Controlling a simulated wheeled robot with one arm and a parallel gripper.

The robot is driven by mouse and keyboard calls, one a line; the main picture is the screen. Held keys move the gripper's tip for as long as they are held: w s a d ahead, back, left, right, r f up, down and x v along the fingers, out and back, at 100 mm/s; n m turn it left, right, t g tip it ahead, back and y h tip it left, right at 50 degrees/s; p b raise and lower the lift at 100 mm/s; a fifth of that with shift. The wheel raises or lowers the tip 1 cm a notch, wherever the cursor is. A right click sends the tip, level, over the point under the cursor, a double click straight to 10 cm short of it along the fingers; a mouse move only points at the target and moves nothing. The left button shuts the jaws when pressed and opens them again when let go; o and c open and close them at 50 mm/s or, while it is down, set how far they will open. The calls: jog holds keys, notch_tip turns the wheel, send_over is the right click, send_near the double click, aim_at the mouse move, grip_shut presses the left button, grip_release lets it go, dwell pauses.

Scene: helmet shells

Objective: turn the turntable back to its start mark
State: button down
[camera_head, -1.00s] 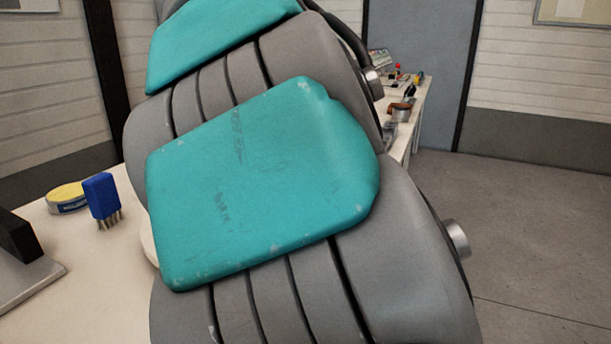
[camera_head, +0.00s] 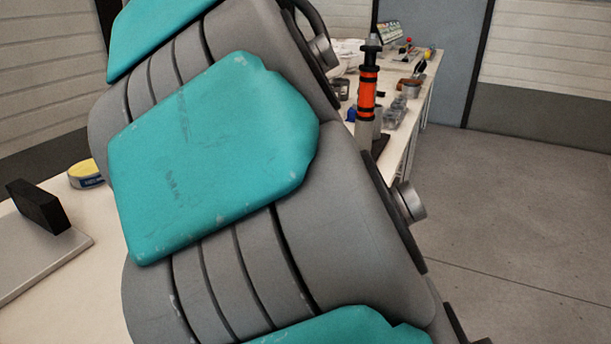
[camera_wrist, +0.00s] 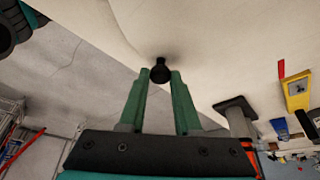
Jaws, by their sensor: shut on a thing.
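In the wrist view my gripper (camera_wrist: 160,77) has two green fingers, shut on a small black knob (camera_wrist: 160,71). The knob stands at a pale cream surface (camera_wrist: 225,45) that fills the top of that view. A faint curved line crosses this surface on the left; I cannot tell whether it is the turntable's rim. No start mark can be made out. In the head view my teal and grey arm covers the middle, and the gripper, knob and turntable are hidden behind it.
In the head view, a yellow tin (camera_head: 87,174) and a black block (camera_head: 38,207) on a grey plate are on the cream bench at left. An orange and black tool (camera_head: 368,95) stands upright at right, near clear jars (camera_head: 395,112). Open floor lies at right.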

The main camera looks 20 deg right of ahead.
jog(key=c, duration=0.6)
grip_release()
jog(key=shift+c, duration=0.2)
